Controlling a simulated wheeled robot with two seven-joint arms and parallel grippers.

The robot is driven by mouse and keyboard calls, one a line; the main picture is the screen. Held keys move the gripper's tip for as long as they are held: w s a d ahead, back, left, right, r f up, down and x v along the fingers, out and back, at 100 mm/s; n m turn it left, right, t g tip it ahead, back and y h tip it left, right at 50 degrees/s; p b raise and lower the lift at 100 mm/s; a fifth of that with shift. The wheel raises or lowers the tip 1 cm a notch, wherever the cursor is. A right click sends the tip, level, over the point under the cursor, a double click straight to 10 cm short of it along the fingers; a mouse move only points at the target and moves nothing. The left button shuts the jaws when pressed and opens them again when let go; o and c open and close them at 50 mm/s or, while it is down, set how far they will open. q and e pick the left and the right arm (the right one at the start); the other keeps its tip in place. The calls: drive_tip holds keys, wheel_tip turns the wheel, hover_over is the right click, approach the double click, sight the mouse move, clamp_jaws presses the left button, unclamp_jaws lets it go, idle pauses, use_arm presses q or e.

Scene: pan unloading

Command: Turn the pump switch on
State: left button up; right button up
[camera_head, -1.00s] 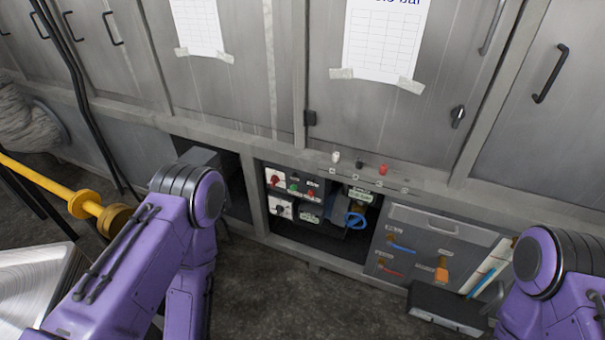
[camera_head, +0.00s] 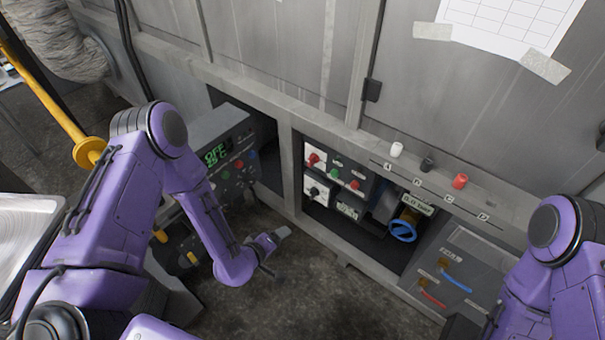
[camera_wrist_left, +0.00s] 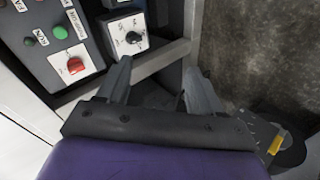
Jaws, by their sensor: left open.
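The switch panel sits in the open recess. A red rotary knob on a white plate (camera_head: 313,159) is above a black rotary knob on a white plate (camera_head: 314,191). In the left wrist view, the red knob (camera_wrist_left: 75,66) and the black knob (camera_wrist_left: 133,38) show beyond the fingertips. Their labels are too small to tell which is the pump switch. My left gripper (camera_head: 277,249) is open and empty, in front of and below the panel, apart from it. Its two fingers also show in the left wrist view (camera_wrist_left: 160,67). My right gripper is out of view; only part of that arm shows.
A blue valve wheel (camera_head: 403,232) is right of the switches. A box with a green display (camera_head: 217,155) stands left of the recess. White, black and red knobs (camera_head: 460,181) line the ledge above. A yellow pipe (camera_head: 55,110) crosses the far left. Floor ahead is clear.

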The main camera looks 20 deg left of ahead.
use_arm(q)
drive_tip(key=w+n+t+h+b, duration=0.2)
drive_tip(key=w+t+b, duration=0.15)
drive_tip(key=w, duration=0.55)
drive_tip(key=t+h+b, duration=0.1)
drive_tip(key=t+h, duration=0.1)
drive_tip(key=t, duration=0.2)
approach(309, 164)
drive_tip(key=shift+n, duration=0.4)
drive_tip(key=b+x, duration=0.1)
drive_tip(key=x, duration=0.8)
drive_tip(key=shift+w+r, duration=0.1)
drive_tip(key=shift+w, duration=0.15)
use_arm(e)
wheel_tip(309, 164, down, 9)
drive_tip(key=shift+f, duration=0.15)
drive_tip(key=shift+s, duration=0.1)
use_arm(q)
drive_tip(key=c, duration=1.1)
drive_tip(key=shift+o, duration=0.2)
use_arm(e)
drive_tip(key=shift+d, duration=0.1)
